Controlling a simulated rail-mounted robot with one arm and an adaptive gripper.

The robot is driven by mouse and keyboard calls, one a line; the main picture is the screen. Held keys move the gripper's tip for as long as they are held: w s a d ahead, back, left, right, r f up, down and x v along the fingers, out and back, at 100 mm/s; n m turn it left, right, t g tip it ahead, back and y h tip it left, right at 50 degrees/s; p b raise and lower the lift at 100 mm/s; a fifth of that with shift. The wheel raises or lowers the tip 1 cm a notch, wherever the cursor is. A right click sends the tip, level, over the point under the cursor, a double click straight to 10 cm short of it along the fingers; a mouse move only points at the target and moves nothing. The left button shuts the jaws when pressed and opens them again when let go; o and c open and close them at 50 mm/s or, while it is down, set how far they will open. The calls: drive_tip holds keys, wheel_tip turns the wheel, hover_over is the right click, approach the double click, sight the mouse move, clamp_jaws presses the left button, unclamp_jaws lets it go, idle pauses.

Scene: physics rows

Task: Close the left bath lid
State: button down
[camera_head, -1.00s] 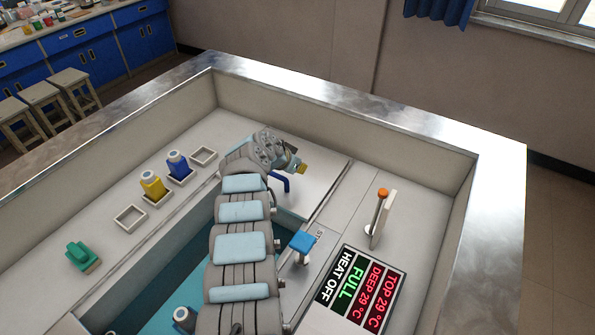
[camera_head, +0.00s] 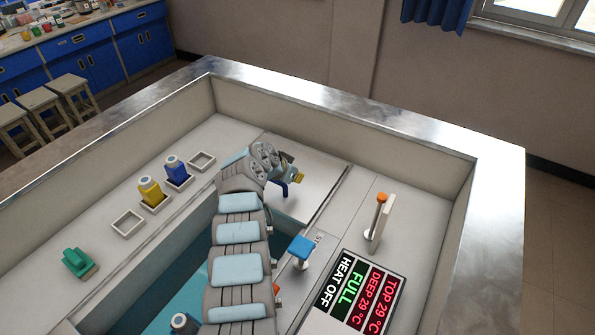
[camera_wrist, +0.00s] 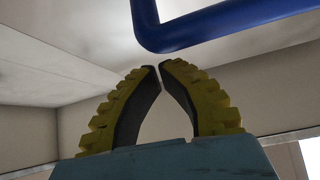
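The bath lid (camera_head: 318,185) is a pale flat panel at the far end of the bath, with a blue bar handle (camera_head: 285,189). The teal bath opening (camera_head: 185,290) shows uncovered on the near side of it, partly hidden by my arm. My gripper (camera_wrist: 158,66) has yellow ribbed fingers with dark inner pads. Their tips are almost together, with nothing between them. The blue handle (camera_wrist: 200,28) passes just above and beyond the tips in the wrist view, apart from them in the picture. In the head view my gripper is small and partly hidden beside the handle.
A yellow bottle (camera_head: 150,190), a blue bottle (camera_head: 176,168) and a green object (camera_head: 77,262) stand on the left ledge. A blue-topped post (camera_head: 301,248), an orange-tipped lever (camera_head: 379,210) and a display panel (camera_head: 360,290) are on the right. Raised walls surround the basin.

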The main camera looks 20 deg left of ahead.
drive_tip(key=shift+s+a+f, duration=0.1)
drive_tip(key=shift+s+a, duration=0.1)
drive_tip(key=shift+s, duration=0.4)
drive_tip(key=shift+s+a, duration=0.2)
drive_tip(key=shift+s, duration=0.35)
drive_tip(key=shift+s+a, duration=0.1)
